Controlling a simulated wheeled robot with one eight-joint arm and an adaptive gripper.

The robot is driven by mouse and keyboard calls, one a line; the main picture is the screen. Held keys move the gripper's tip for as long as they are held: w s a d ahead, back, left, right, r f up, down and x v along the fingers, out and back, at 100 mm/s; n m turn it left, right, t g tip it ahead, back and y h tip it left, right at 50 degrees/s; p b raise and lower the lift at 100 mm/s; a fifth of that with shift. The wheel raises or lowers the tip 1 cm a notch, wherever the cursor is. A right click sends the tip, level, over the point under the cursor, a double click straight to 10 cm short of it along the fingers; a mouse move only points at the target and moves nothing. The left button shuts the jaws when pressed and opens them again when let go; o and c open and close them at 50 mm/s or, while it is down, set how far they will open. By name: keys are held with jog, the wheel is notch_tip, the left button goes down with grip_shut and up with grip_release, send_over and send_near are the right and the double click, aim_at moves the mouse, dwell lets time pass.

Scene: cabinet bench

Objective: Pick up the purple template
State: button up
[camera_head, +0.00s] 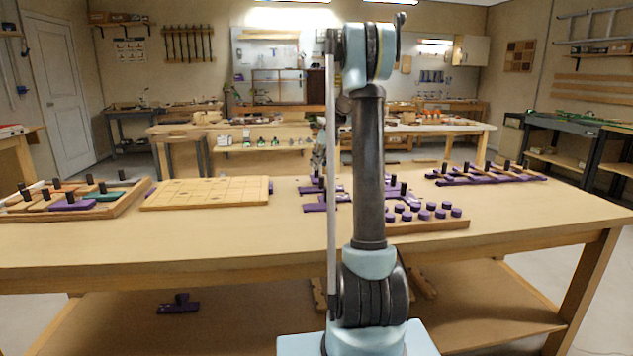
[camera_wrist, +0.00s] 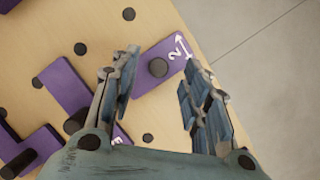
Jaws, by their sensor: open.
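A purple template (camera_wrist: 164,48) with a dark round knob, a white 2 and a white arrow lies on a light wooden board (camera_wrist: 150,18) in the wrist view. My gripper (camera_wrist: 161,62) is open, with one finger on each side of this template and its knob. The fingers look apart from the knob; their height above it is hard to judge. Other purple pieces (camera_wrist: 62,82) with dark knobs lie to the left, partly hidden by the gripper. In the head view, several purple templates (camera_head: 480,176) lie on the bench, and my arm hides part of the middle.
A wooden grid board (camera_head: 205,193) and a tray of pegged pieces (camera_head: 130,205) lie on the bench's left. Several purple cylinders (camera_head: 440,213) stand right of my arm. Another purple piece (camera_head: 178,306) is on the lower shelf. The bench (camera_head: 560,205) is clear at the right front.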

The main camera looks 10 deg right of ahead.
aim_at(317, 173)
jog(key=x, duration=0.4)
jog(key=shift+s+f, duration=0.1)
jog(key=shift+f, duration=0.05)
grip_shut()
